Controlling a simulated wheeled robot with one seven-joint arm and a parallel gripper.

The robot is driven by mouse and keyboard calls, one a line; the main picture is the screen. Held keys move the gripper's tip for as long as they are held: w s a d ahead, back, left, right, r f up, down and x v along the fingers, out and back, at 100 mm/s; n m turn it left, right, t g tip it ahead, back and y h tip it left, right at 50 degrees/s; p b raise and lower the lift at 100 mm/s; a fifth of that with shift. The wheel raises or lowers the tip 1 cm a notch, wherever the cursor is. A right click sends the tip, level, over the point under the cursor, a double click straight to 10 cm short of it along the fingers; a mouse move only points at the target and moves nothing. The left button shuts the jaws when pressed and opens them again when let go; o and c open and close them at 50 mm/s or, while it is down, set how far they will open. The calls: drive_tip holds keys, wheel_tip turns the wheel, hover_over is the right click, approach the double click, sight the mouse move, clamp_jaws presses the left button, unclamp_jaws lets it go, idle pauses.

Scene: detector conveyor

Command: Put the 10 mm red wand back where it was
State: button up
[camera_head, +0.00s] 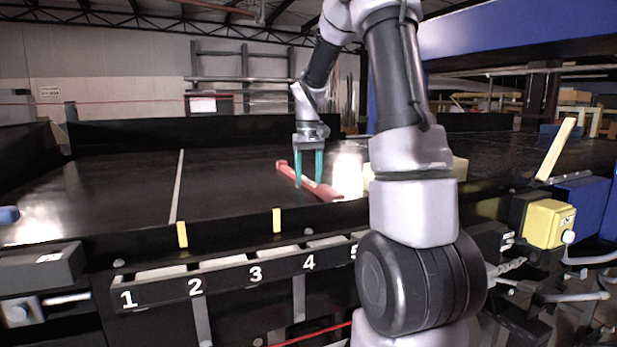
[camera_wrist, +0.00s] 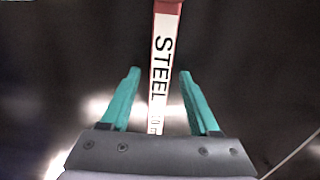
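A red wand (camera_head: 325,193) lies on the black conveyor belt (camera_head: 120,190), slanting from back left to front right in the head view. In the wrist view the wand (camera_wrist: 167,7) runs between my fingers, with a white label reading STEEL; the smaller writing below is too blurred to read surely. My gripper (camera_head: 308,184) has teal fingers pointing down at the wand, one to each side. In the wrist view my gripper (camera_wrist: 160,72) is open, with a gap between each finger and the wand. The wand's near part is hidden by my gripper in that view.
A black rack with white numbers (camera_head: 228,277) runs along the belt's front edge; my arm hides its right part. Two yellow marks (camera_head: 277,220) sit on the edge. A yellow box (camera_head: 548,223) is at right. A pale line (camera_head: 177,185) crosses the belt, which is clear at left.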

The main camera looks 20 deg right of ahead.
drive_tip(key=shift+r, duration=0.15)
wheel_tip(320, 180, up, 12)
drive_tip(key=s+a+m+t+y, duration=0.1)
drive_tip(key=s+a+m+t, duration=0.1)
drive_tip(key=s, duration=1)
drive_tip(key=s+a+m+t+y, duration=0.1)
drive_tip(key=s+a+t, duration=0.4)
drive_tip(key=s, duration=0.6)
drive_tip(key=shift+s+a+m, duration=0.35)
drive_tip(key=shift+a+m, duration=0.25)
drive_tip(key=shift+a, duration=0.55)
drive_tip(key=shift+c, duration=1)
drive_tip(key=shift+s, duration=0.1)
